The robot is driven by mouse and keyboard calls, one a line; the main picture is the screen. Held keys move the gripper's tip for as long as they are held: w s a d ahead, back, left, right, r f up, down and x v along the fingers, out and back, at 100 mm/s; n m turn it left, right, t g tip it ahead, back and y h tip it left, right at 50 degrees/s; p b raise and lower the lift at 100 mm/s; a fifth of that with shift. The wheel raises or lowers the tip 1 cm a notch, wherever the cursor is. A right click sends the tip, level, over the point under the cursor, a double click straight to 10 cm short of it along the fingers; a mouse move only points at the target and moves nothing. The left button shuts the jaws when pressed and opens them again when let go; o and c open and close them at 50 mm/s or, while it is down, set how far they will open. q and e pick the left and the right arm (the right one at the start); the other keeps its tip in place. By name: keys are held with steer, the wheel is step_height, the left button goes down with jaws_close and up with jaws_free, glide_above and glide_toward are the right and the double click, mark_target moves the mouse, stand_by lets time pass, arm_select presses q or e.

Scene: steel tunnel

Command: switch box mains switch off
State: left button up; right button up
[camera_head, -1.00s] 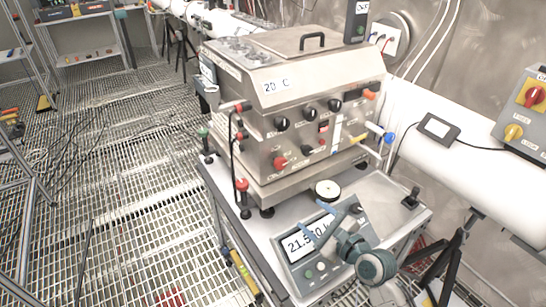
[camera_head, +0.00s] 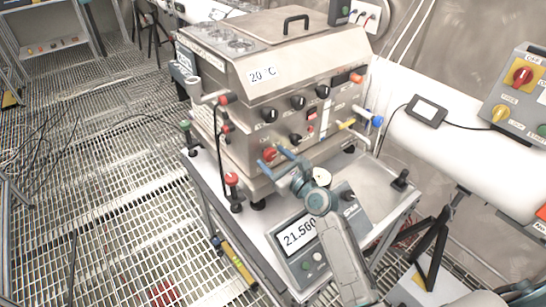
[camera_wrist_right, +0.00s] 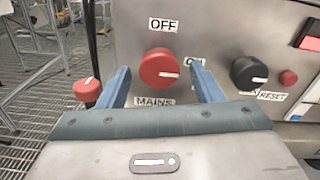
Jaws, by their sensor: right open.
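The mains switch is a round red knob (camera_wrist_right: 160,68) on the steel front of the switch box. OFF is printed above it, ON at its right and MAINS below. Its white mark points right, on the ON side. In the head view the knob (camera_head: 268,154) sits low on the box front (camera_head: 250,120). My right gripper (camera_head: 275,159) is open just in front of it. In the right wrist view the two blue fingers (camera_wrist_right: 161,72) stand left and right of the knob, apart from it in the picture. I cannot tell whether the tips reach it. My left gripper is not in view.
A black knob (camera_wrist_right: 248,74) and a small red RESET button (camera_wrist_right: 288,78) are right of the switch. A red-topped post (camera_wrist_right: 87,89) is at the left. A grey control box (camera_head: 522,95) is at the right.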

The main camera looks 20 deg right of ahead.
steer(key=shift+w+a+r, duration=0.1)
steer(key=shift+w, duration=0.25)
steer(key=shift+c, duration=1.1)
steer(key=c, duration=0.8)
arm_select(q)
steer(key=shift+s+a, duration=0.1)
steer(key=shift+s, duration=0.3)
arm_select(e)
steer(key=shift+o, duration=0.2)
